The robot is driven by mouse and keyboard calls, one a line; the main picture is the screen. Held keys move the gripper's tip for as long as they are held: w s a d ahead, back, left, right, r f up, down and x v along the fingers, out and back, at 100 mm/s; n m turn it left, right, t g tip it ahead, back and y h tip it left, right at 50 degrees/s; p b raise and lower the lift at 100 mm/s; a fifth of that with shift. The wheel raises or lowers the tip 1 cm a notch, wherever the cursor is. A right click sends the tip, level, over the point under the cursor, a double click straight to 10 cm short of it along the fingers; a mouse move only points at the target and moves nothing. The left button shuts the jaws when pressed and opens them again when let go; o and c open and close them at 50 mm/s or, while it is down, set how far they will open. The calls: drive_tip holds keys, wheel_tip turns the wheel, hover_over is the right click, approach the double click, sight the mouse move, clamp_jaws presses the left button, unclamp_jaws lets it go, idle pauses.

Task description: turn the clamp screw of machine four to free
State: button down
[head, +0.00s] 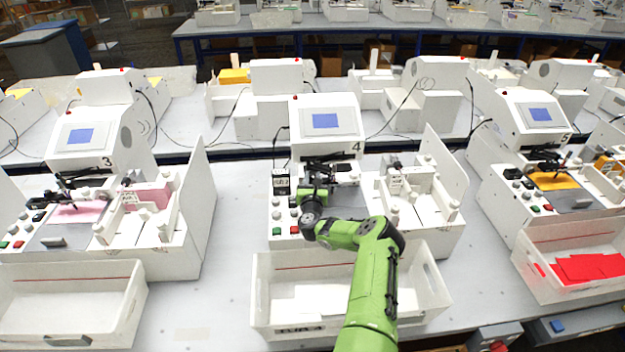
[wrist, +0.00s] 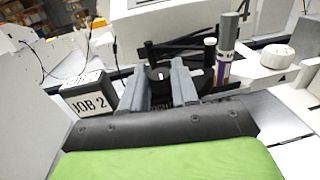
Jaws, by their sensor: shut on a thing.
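Machine four (head: 325,102) stands in the middle of the head view, with a blue screen and a 4 on its front. My gripper (head: 312,192) reaches into its left part, by the pen carriage. In the wrist view my gripper (wrist: 163,80) has its two grey fingers shut on a small dark piece with a pale mark, the clamp screw (wrist: 160,74). The fingers hide most of it. Part of a label shows below it, but I cannot read the whole word. A pen (wrist: 225,52) with a grey and purple barrel stands upright just right of the fingers.
A dark block marked JOB 2 (wrist: 90,94) stands close left of my gripper. A white round knob (wrist: 277,56) is at the right. A white tray (head: 262,290) with paper lies in front of machine four, under my arm. Machines three (head: 92,130) and five (head: 535,112) stand either side.

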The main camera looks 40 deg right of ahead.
drive_tip(key=shift+d+f+t, duration=0.1)
drive_tip(key=shift+t, duration=0.2)
drive_tip(key=n+y+b, duration=0.1)
drive_tip(key=n+t+y+b, duration=0.1)
drive_tip(key=shift+s+d+f+t+b, duration=0.1)
drive_tip(key=shift+s+d+t+b, duration=0.05)
drive_tip(key=shift+t+b, duration=0.2)
drive_tip(key=n+t+y+b, duration=0.1)
drive_tip(key=y+b, duration=0.1)
drive_tip(key=n+t+y+b, duration=0.1)
drive_tip(key=n+y+b, duration=0.1)
drive_tip(key=b, duration=0.1)
drive_tip(key=shift+s+d+f+y, duration=0.1)
drive_tip(key=shift+d+y, duration=0.1)
drive_tip(key=shift+y, duration=0.2)
drive_tip(key=n+y+b, duration=0.1)
drive_tip(key=y+b, duration=0.1)
drive_tip(key=n+t+y+b, duration=0.1)
drive_tip(key=n+y+b, duration=0.1)
drive_tip(key=b, duration=0.1)
drive_tip(key=shift+d+t+y, duration=0.15)
drive_tip(key=shift+t+y, duration=0.1)
drive_tip(key=shift+y, duration=0.15)
drive_tip(key=shift+n+y+b, duration=0.5)
drive_tip(key=shift+b, duration=0.2)
drive_tip(key=shift+r, duration=0.25)
drive_tip(key=c, duration=0.9)
unclamp_jaws()
drive_tip(key=shift+o, duration=0.2)
drive_tip(key=shift+s, duration=0.1)
